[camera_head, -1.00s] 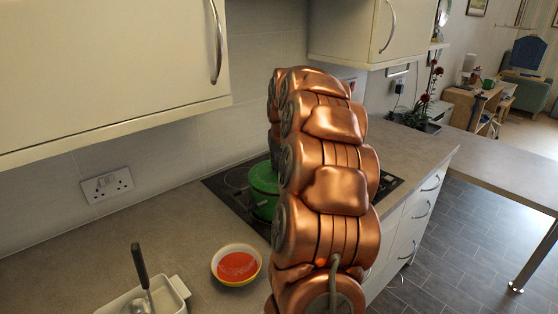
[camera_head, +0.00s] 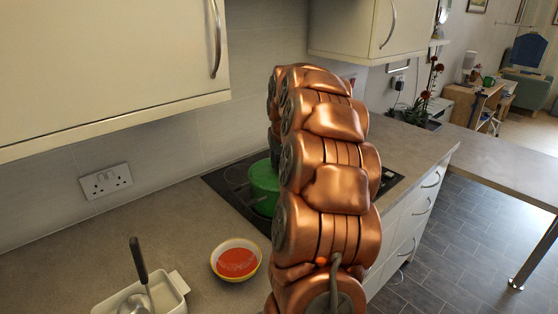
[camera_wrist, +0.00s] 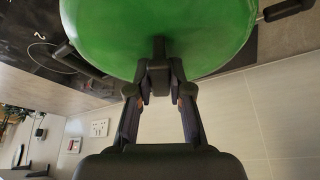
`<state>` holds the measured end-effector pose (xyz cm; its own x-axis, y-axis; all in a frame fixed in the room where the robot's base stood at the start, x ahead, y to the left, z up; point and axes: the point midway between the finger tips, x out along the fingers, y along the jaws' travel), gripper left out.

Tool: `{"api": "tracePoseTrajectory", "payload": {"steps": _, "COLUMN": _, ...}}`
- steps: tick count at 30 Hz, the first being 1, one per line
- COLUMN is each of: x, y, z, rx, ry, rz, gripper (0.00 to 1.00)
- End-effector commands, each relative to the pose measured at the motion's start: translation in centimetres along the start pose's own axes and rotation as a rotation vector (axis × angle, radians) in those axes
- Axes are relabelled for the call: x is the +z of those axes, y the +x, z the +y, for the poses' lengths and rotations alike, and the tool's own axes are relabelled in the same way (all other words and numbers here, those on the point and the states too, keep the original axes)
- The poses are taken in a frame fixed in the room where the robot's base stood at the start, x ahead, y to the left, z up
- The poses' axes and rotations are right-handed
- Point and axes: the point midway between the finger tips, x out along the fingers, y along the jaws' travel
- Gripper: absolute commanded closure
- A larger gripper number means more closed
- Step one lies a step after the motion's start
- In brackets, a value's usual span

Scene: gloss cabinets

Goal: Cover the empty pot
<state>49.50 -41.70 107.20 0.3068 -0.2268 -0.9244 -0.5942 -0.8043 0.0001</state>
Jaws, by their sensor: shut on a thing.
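In the wrist view my gripper (camera_wrist: 159,78) is shut on the dark knob of a round green lid (camera_wrist: 158,28). The lid fills the top of that view and its upper edge is cut off. Dark handles (camera_wrist: 288,9) show beyond its rim on both sides, apparently a pot's. In the head view a green pot or lid (camera_head: 263,181) shows at the hob, partly hidden behind my copper arm. My gripper is hidden there. I cannot tell whether the lid touches a pot, nor see inside one.
A black hob (camera_head: 229,184) is set in the grey worktop (camera_head: 195,215). A bowl with red contents (camera_head: 237,262) and a white dish with a ladle (camera_head: 165,292) stand at the front left. Wall cabinets (camera_head: 110,60) hang above. A plant (camera_head: 422,108) stands beyond the hob.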

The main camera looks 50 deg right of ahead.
Motion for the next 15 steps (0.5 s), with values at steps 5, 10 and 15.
{"api": "tracePoseTrajectory", "payload": {"steps": 5, "x": 0.00, "y": 0.00, "z": 0.00, "rx": 0.000, "ry": 0.000, "rz": 0.001, "gripper": 1.00}}
{"api": "tracePoseTrajectory", "payload": {"steps": 10, "x": 0.00, "y": -0.01, "z": 0.00, "rx": 0.000, "ry": 0.000, "rz": 0.001, "gripper": 0.75}}
{"api": "tracePoseTrajectory", "payload": {"steps": 15, "x": 0.02, "y": 0.01, "z": 0.00, "rx": 0.000, "ry": 0.000, "rz": 0.001, "gripper": 0.57}}
